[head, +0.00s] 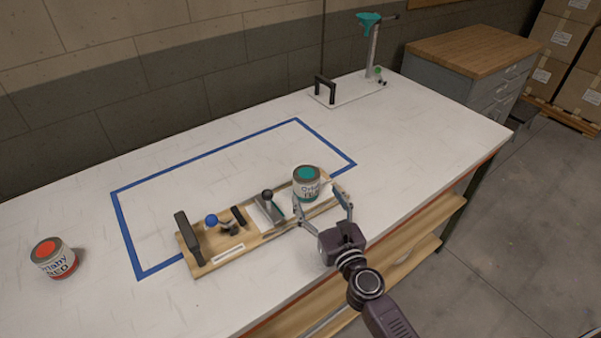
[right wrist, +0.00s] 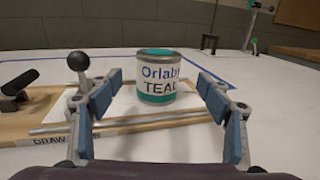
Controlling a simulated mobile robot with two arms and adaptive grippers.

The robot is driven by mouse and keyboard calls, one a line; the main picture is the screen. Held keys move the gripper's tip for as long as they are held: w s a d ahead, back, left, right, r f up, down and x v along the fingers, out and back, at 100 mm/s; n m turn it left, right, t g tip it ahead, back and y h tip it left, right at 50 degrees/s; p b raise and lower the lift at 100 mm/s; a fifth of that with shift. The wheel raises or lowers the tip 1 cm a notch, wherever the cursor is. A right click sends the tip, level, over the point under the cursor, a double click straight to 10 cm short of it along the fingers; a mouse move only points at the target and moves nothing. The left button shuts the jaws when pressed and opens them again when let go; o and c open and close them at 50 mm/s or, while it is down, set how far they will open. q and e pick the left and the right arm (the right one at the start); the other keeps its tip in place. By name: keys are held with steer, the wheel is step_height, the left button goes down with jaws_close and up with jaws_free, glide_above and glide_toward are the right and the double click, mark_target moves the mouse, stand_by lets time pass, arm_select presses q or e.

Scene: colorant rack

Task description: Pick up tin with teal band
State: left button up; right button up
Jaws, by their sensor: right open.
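The tin with the teal band (head: 307,185) stands upright at the right end of a wooden board; its lid is teal. In the right wrist view the tin (right wrist: 157,78) reads "Orlaby TEAL" and stands ahead, between the lines of the two fingers. My right gripper (head: 322,203) is open, with a finger to either side of the tin's near side. In the wrist view clear space shows between the blue pads and the tin. My left gripper is not in view.
The wooden board (head: 220,262) carries a black handle (head: 187,238), a blue knob (head: 211,220) and a black-knobbed lever (head: 267,196). A red tin (head: 53,258) stands at the far left. A stand with a teal top (head: 371,45) is at the back.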

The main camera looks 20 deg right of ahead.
mark_target(312, 186)
steer(key=shift+w+f, duration=0.15)
steer(key=shift+w, duration=0.75)
steer(key=shift+w+a+r, duration=0.15)
steer(key=shift+w+r, duration=0.35)
steer(key=shift+w, duration=0.35)
steer(key=w, duration=0.4)
steer(key=shift+a+f, duration=0.15)
steer(key=shift+f, duration=0.05)
steer(key=shift+s, duration=0.1)
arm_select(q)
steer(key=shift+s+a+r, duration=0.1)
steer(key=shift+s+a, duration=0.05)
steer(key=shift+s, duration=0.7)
arm_select(e)
steer(key=shift+r, duration=0.1)
steer(key=c, duration=1.4)
steer(key=shift+o, duration=0.2)
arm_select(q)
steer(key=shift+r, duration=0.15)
arm_select(e)
steer(key=shift+r, duration=0.1)
